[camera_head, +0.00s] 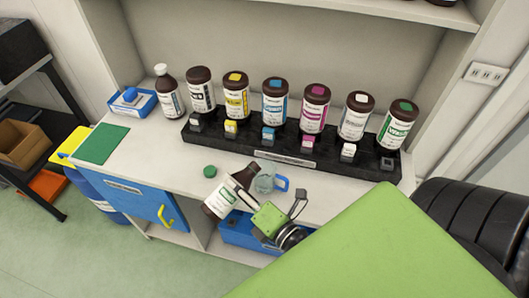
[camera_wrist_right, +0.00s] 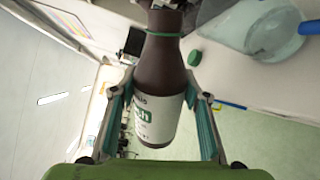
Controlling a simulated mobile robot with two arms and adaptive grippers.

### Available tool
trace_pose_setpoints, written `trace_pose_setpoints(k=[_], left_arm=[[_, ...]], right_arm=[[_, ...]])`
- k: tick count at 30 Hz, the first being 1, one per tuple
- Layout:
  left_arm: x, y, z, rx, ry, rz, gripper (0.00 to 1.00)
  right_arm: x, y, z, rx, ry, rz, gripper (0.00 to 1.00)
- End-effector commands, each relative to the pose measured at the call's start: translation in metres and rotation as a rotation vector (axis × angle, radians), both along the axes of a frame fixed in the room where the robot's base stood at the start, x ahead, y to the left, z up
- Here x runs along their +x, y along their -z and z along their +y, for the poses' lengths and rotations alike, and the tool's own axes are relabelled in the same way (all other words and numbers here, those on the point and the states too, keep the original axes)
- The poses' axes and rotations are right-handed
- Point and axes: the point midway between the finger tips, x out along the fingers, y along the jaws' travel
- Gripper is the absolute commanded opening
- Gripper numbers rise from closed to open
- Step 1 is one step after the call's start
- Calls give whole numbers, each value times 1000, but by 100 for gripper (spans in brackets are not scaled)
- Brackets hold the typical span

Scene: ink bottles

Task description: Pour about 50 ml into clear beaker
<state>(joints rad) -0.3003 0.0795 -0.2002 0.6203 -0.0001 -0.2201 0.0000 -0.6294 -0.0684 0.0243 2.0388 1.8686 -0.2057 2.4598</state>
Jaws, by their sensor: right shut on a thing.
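A brown bottle (camera_head: 220,199) with a white and green label is tilted, its neck toward the upper right. It also shows in the right wrist view (camera_wrist_right: 160,85), between the fingers. My right gripper (camera_head: 262,214) is shut on this bottle above the front of the counter. The clear beaker (camera_head: 264,184), with a blue handle, is beside the bottle's neck. In the right wrist view the beaker (camera_wrist_right: 255,30) is at the upper right; I cannot tell how much liquid it holds. A green cap (camera_head: 210,171) lies on the counter. My left gripper is not in view.
A black rack (camera_head: 290,158) holds several brown bottles with coloured caps along the back of the counter (camera_head: 150,148). A white-capped bottle (camera_head: 169,95) and a blue tray (camera_head: 134,103) stand at the left. A green mat (camera_head: 102,143) lies at the left edge.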

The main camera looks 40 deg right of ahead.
Motion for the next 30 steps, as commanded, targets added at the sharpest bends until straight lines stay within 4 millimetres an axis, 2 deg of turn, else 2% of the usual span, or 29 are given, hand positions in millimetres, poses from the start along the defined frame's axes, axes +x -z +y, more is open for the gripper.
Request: trace_pose_setpoints(k=[10, 30], left_arm=[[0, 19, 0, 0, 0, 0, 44], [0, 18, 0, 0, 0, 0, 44]], right_arm=[[1, 10, -2, -131, 0, -25, 15], [1, 9, -2, -153, -1, -28, 15]])
